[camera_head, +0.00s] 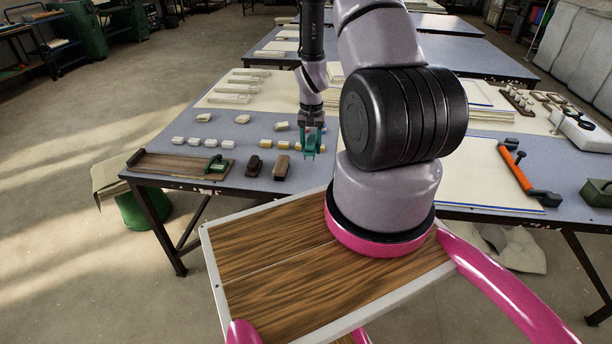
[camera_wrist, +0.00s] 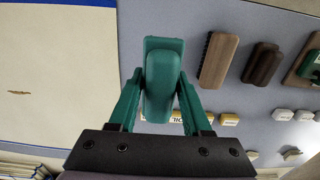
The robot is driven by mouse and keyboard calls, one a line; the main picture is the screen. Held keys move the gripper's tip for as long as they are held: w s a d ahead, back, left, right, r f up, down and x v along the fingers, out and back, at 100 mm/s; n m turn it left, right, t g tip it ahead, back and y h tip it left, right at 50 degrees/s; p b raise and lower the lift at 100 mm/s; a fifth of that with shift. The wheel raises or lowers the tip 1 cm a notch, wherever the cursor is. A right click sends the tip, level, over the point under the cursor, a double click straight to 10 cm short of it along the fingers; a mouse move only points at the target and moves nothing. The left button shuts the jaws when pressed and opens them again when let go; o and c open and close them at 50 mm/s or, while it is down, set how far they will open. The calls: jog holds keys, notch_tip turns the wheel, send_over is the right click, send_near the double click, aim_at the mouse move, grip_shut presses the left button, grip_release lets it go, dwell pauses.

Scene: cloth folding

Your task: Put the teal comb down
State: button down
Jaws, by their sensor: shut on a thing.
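The teal comb (camera_wrist: 162,80) sits between the two teal fingers of my gripper (camera_wrist: 160,108) in the wrist view. The fingers are shut on its sides, and its wide end points away from the wrist. In the head view, my gripper (camera_head: 312,145) hangs at the front part of the blue-grey table (camera_head: 237,172), right of the brown brush. The comb is small there and hard to tell from the teal fingers. I cannot tell whether the comb touches the table top.
A brown brush (camera_head: 282,168), a dark brush (camera_head: 254,165) and a wooden board (camera_head: 160,164) with a green-handled tool (camera_head: 216,164) lie to the left. Several pale blocks (camera_head: 240,142) line up behind. A cream sheet (camera_head: 480,178) and an orange-handled bar (camera_head: 516,168) are to the right.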

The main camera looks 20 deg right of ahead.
send_over(312, 176)
jog(key=f, duration=0.4)
jog(key=shift+w+a+f, duration=0.2)
jog(key=shift+a+f, duration=0.05)
jog(key=shift+f, duration=0.15)
jog(key=shift+d+f, duration=0.1)
jog(key=shift+f, duration=2.3)
jog(key=shift+f, duration=0.15)
jog(key=shift+c, duration=1.7)
grip_release()
jog(key=shift+f, duration=0.1)
jog(key=shift+s+d, duration=0.15)
jog(key=shift+r, duration=0.45)
jog(key=r, duration=1.1)
jog(key=shift+w+r, duration=0.2)
jog(key=shift+r, duration=0.2)
